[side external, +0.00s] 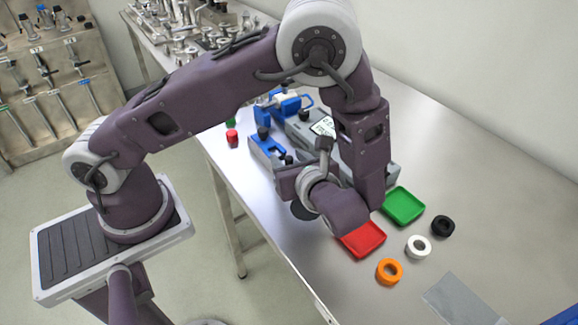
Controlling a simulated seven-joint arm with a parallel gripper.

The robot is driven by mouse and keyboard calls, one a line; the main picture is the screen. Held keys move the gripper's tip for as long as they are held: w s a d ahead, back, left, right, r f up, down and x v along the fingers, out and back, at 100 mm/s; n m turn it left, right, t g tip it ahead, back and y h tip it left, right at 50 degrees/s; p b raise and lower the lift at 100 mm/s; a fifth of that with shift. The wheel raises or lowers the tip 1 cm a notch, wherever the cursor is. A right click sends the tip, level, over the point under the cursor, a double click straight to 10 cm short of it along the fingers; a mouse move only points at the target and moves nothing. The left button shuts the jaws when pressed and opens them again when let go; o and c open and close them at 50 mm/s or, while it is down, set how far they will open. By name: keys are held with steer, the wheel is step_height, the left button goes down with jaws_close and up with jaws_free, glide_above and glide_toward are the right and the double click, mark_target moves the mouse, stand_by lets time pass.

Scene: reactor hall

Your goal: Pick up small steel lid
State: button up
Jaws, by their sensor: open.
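I cannot pick out a small steel lid in the side view; it may be hidden behind my arm or too small to tell. My gripper (289,181) is at the end of my bent arm, over the left part of the steel table (470,215), beside the blue and grey apparatus. It is open. Its fingertips are largely hidden by my wrist, and I see nothing held.
A red tray (363,240) and a green tray (404,206) lie right of my wrist. Orange (390,271), white (418,247) and black (442,226) rings are near them. Blue-grey apparatus (268,146) stands behind.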

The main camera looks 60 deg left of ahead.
jaws_close()
